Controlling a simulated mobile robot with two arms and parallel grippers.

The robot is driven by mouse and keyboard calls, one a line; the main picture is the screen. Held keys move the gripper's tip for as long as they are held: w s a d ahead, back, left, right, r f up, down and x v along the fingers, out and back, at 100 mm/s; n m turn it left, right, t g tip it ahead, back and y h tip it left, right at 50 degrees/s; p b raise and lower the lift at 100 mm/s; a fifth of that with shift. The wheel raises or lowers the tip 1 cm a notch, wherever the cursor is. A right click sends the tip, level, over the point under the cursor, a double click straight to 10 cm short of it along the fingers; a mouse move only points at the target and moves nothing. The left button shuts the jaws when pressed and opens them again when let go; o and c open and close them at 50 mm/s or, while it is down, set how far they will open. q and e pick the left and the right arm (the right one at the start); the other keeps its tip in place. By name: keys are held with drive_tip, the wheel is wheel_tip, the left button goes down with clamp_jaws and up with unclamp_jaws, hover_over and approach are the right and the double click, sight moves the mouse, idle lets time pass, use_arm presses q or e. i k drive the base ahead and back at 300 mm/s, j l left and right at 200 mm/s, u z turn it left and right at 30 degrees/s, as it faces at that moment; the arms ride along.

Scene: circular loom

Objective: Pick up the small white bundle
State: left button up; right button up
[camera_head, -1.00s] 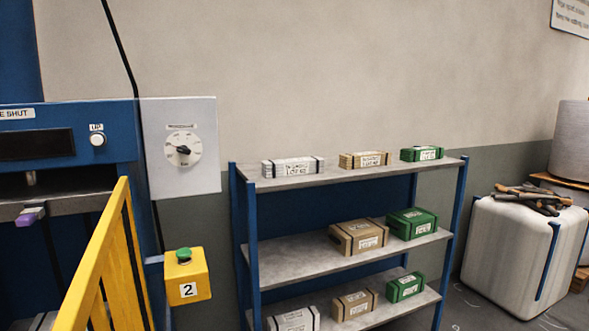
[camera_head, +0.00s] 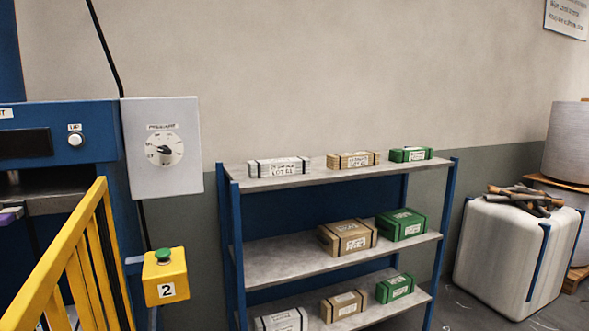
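A white bundle (camera_head: 279,167) with dark straps and a label lies at the left end of the top shelf board. Another white bundle (camera_head: 281,320) lies at the left of the bottom board, cut off by the lower picture edge. I cannot tell for sure from their sizes which is the small one. Both lie on a grey shelf rack (camera_head: 278,261) with blue posts. Neither of my grippers is in view.
Tan bundles (camera_head: 348,237) and green bundles (camera_head: 402,224) share the rack; the middle board's left part is bare. A yellow railing (camera_head: 62,275) and yellow button box (camera_head: 165,277) stand left. A large white bale (camera_head: 510,255) stands right.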

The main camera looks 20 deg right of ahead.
sight(288, 167)
drive_tip(key=i+l+z, duration=0.1)
drive_tip(key=l, duration=0.3)
drive_tip(key=i+l+z, duration=0.1)
drive_tip(key=l, duration=0.3)
drive_tip(key=i+l, duration=0.2)
drive_tip(key=l, duration=0.2)
drive_tip(key=z, duration=0.05)
